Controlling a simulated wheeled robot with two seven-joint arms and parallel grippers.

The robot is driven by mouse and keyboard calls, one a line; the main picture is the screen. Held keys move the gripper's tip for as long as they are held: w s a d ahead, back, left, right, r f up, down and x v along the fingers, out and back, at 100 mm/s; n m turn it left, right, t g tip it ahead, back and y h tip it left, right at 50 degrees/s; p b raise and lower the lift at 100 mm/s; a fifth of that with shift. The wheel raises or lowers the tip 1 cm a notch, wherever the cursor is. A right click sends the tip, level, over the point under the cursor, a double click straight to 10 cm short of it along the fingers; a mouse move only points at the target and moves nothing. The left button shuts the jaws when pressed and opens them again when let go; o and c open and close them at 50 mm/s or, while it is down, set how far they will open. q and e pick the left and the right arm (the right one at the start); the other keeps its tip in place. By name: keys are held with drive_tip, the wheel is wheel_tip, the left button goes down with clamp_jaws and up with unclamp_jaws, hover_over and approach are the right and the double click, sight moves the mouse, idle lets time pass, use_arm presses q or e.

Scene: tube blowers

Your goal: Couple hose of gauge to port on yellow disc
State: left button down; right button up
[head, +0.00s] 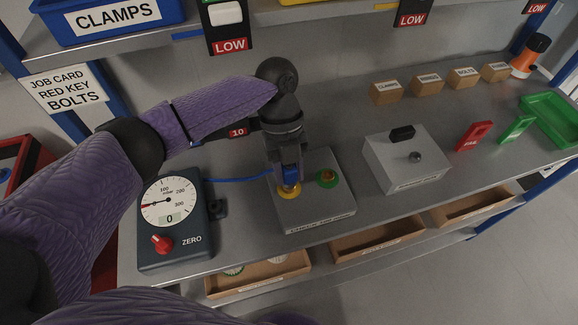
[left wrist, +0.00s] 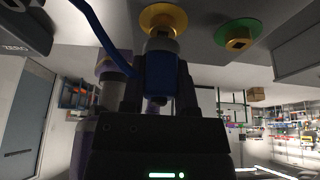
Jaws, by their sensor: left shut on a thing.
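The gauge (head: 172,222) is a dark box with a round dial, a 0 readout and a red knob. Its blue hose (head: 238,180) runs right to my left gripper (head: 289,180). That gripper points down, shut on the hose's blue end fitting, over the yellow disc (head: 289,193) on the grey box (head: 313,208). In the left wrist view the blue fitting (left wrist: 160,68) sits between the fingers, in line with the brass port on the yellow disc (left wrist: 157,16). They appear to meet, but I cannot tell whether the fitting is seated. My right gripper is not in view.
A green disc (head: 327,181) with a second port is close right of the yellow one. A light grey box (head: 408,160) stands further right, then red and green holders and a green tray (head: 552,121). Small cardboard boxes line the back. Open bench lies between the boxes.

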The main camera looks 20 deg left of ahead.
use_arm(q)
drive_tip(key=shift+f, duration=0.45)
drive_tip(key=shift+c, duration=1.4)
unclamp_jaws()
